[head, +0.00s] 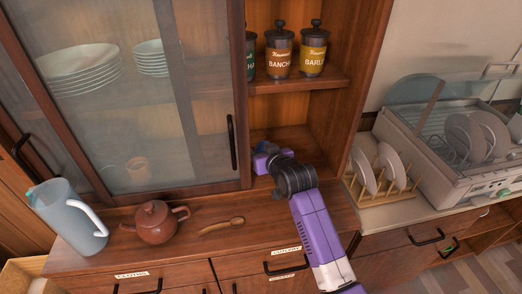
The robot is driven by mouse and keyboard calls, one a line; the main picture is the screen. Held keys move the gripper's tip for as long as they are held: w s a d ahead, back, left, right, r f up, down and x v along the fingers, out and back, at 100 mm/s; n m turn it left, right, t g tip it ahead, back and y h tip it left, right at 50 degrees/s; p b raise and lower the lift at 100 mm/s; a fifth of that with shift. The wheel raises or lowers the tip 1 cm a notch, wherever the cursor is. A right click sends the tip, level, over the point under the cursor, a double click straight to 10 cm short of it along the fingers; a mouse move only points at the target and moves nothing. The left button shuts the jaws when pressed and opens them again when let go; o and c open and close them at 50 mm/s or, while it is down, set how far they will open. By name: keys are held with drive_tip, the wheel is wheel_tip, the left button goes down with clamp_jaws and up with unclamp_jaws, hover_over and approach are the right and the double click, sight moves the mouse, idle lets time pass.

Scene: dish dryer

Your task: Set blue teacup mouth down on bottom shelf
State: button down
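My gripper (262,161) reaches into the open section of the wooden cabinet, low over its bottom shelf (290,137). The purple and black wrist hides the fingertips, so I cannot tell whether they are open or shut. I do not see the blue teacup in this view. It may be hidden behind my wrist or the door frame; I cannot tell.
A glass door (120,90) covers the cabinet's left part, with plates behind it. Jars (279,52) stand on the upper shelf. A blue pitcher (68,215), brown teapot (155,222) and wooden spoon (222,226) are on the counter. A plate rack (383,196) stands right.

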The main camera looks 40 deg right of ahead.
drive_tip(key=shift+f, duration=0.3)
idle(0.4)
drive_tip(key=shift+c, duration=2.3)
unclamp_jaws()
drive_tip(key=shift+b+v, duration=0.3)
drive_tip(key=shift+v, duration=3.6)
